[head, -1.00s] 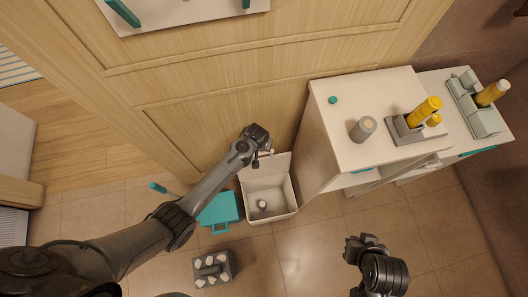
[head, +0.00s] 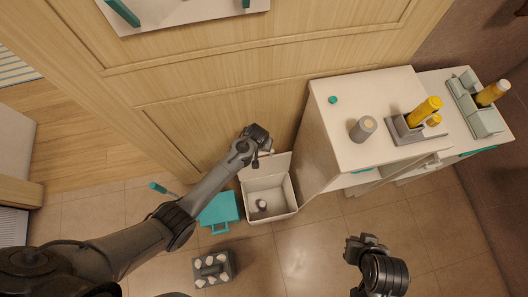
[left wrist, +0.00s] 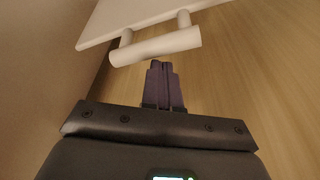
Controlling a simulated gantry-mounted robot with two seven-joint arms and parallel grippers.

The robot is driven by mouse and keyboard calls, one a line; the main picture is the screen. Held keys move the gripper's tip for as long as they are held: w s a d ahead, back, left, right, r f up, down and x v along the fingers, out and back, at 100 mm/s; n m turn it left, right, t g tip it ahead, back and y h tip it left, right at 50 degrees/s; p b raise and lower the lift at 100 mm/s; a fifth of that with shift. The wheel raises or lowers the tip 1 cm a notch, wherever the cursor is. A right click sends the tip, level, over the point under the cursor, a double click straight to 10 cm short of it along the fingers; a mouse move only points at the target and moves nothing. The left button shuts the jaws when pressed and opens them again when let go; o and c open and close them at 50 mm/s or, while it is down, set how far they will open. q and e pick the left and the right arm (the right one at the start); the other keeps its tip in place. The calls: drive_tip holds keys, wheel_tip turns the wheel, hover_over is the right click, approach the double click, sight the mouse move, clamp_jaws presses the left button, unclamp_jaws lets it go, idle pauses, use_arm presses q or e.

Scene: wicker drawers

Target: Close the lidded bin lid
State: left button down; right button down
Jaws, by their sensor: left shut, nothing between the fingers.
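The white lidded bin (head: 268,207) stands on the floor beside the white cabinet, with a small dark and white object inside it. Its lid (head: 273,167) is raised open toward the wooden wall. In the left wrist view the lid (left wrist: 150,14) shows with its white bar handle (left wrist: 155,46). My left gripper (head: 268,150) is at the lid's top edge in the head view. Its fingers (left wrist: 164,70) are shut and empty, just below the handle in the left wrist view; I cannot tell whether they touch it. My right gripper (head: 350,251) hangs over the floor, its fingers unclear.
A white cabinet (head: 320,150) stands right of the bin, carrying a grey cylinder (head: 363,129) and yellow bottles (head: 426,110). A teal dustpan (head: 219,209) lies left of the bin. A grey caddy (head: 213,269) stands in front on the tiles.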

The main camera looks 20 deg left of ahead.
sight(263, 154)
use_arm(q)
drive_tip(key=shift+f, duration=0.15)
drive_tip(key=shift+f+b, duration=0.35)
drive_tip(key=shift+f, duration=0.25)
drive_tip(key=shift+s+d, duration=0.1)
drive_tip(key=shift+s+d+p, duration=0.4)
drive_tip(key=shift+s+p, duration=0.3)
drive_tip(key=shift+p, duration=0.1)
drive_tip(key=shift+s+d+f, duration=0.1)
drive_tip(key=shift+s+d, duration=0.1)
drive_tip(key=shift+s, duration=0.1)
drive_tip(key=shift+s+d+p, duration=0.1)
drive_tip(key=shift+s+p, duration=0.05)
drive_tip(key=shift+p, duration=0.15)
